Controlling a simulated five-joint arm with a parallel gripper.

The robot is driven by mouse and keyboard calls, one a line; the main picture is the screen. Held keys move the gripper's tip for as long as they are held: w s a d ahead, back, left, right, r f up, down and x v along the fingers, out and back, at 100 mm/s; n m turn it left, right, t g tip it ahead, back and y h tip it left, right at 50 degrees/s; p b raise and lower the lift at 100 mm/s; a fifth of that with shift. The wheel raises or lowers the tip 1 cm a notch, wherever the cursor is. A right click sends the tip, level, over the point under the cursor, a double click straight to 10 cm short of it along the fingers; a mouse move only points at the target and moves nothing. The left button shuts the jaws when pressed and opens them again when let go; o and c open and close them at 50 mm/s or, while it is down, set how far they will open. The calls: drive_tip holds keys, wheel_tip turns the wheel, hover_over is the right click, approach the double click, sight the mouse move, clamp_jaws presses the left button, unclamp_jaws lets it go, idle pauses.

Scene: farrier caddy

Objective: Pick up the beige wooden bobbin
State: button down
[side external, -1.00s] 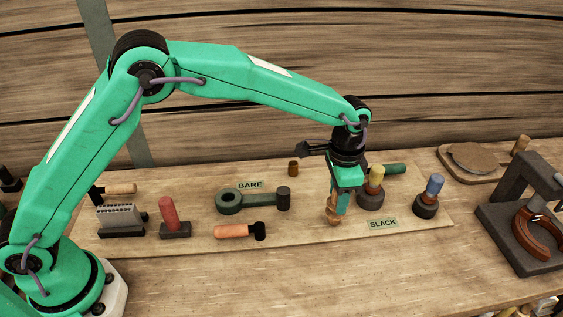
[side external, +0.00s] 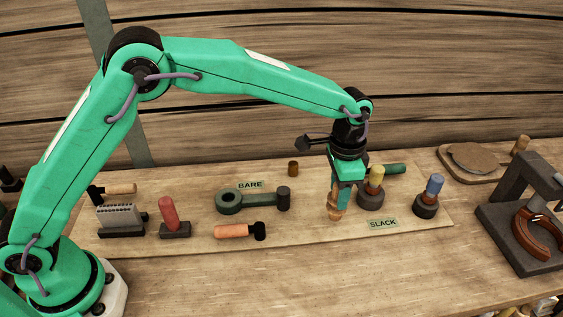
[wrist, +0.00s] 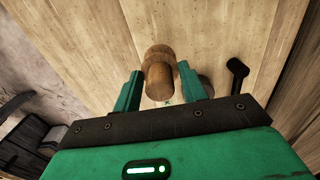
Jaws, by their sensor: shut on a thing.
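The beige wooden bobbin (side external: 335,213) is on the right half of the board, left of the SLACK label, and stands roughly upright. My gripper (side external: 338,203) points down from above and is shut on it. In the wrist view, the bobbin (wrist: 160,75) sits between the two green fingers of my gripper (wrist: 160,90), its round end toward the camera. The fingers hide part of its upper body in the side view. I cannot tell whether its foot touches the board.
A peg with a yellow top (side external: 376,177) stands close right of my gripper, and a blue-topped one (side external: 433,187) farther right. A dark green wrench (side external: 230,203) and an orange-handled tool (side external: 232,231) lie left. The board's front right is clear.

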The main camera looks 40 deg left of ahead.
drive_tip(key=shift+r, duration=2.3)
